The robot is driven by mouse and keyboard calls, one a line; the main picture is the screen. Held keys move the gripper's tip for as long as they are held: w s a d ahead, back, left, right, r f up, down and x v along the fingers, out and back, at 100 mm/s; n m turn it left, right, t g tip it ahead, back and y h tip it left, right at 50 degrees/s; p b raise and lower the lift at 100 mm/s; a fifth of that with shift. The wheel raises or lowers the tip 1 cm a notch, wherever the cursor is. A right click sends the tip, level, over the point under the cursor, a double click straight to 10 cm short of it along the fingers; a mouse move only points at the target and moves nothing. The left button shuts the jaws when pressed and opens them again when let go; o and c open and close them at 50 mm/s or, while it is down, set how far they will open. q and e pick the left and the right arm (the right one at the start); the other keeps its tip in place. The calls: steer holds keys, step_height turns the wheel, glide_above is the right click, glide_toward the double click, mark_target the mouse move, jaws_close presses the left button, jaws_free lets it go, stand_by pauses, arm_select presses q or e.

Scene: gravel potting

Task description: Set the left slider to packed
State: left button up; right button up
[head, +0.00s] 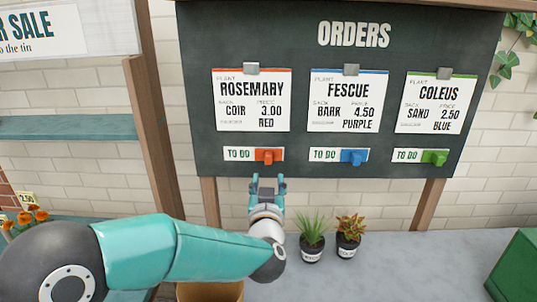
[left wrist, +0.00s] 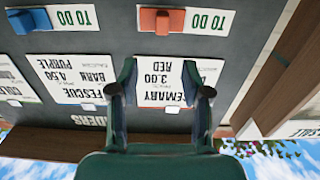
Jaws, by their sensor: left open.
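The left slider (head: 268,156) is an orange-red knob under the Rosemary card on the dark orders board (head: 220,50). It sits at the right end of its strip, with "TO DO" showing to its left. In the left wrist view, which is upside down, the orange knob (left wrist: 160,20) is near the top, with "TO DO" (left wrist: 207,20) beside it. My left gripper (head: 268,181) is open and empty just below the knob, apart from it. In the left wrist view its two fingers (left wrist: 159,75) stand apart in front of the Rosemary card.
A blue slider (head: 354,157) and a green slider (head: 435,158) sit to the right, both beside "TO DO". Two potted plants, a grassy one (head: 312,240) and a reddish one (head: 348,238), stand on the grey counter (head: 400,275). A wooden post (head: 150,130) stands left of the board.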

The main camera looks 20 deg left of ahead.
mark_target(268, 157)
arm_select(q)
steer(key=p+x, duration=0.3)
steer(key=x, duration=0.9)
steer(key=shift+w+a+f+p, duration=0.15)
steer(key=shift+w+a+p, duration=0.05)
steer(key=shift+w+p, duration=0.15)
steer(key=shift+c, duration=0.3)
jaws_close()
